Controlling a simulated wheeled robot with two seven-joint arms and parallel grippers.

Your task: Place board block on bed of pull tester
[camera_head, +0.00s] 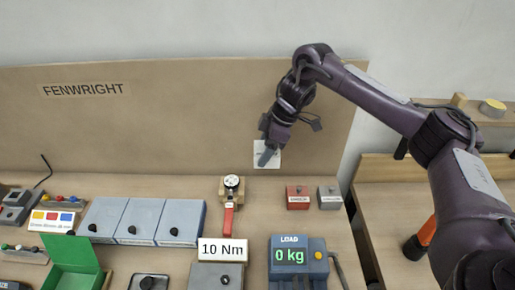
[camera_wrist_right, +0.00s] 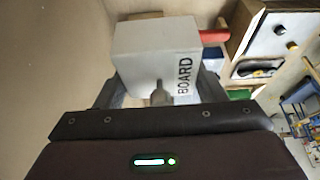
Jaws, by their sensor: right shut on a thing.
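My right gripper (camera_head: 266,150) is shut on the board block and holds it up in front of the tan back panel. The block is pale grey-white and shows partly behind the fingers in the head view (camera_head: 274,160). In the wrist view the board block (camera_wrist_right: 150,48) sits between the two fingers, its "BOARD" label on one face and a small grey peg at its near side. A blue-grey unit (camera_head: 299,270) with a "LOAD 0 kg" display stands at the front of the bench, below the gripper in the picture. No bed can be made out clearly. My left gripper is not in view.
A red-handled tool (camera_head: 229,215) with a dial stands left of the gripper, behind a "10 Nm" display (camera_head: 222,249). Small red (camera_head: 298,197) and grey (camera_head: 330,198) boxes stand at the right. Blue-grey boxes (camera_head: 134,220) and an open green box (camera_head: 75,265) are at left.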

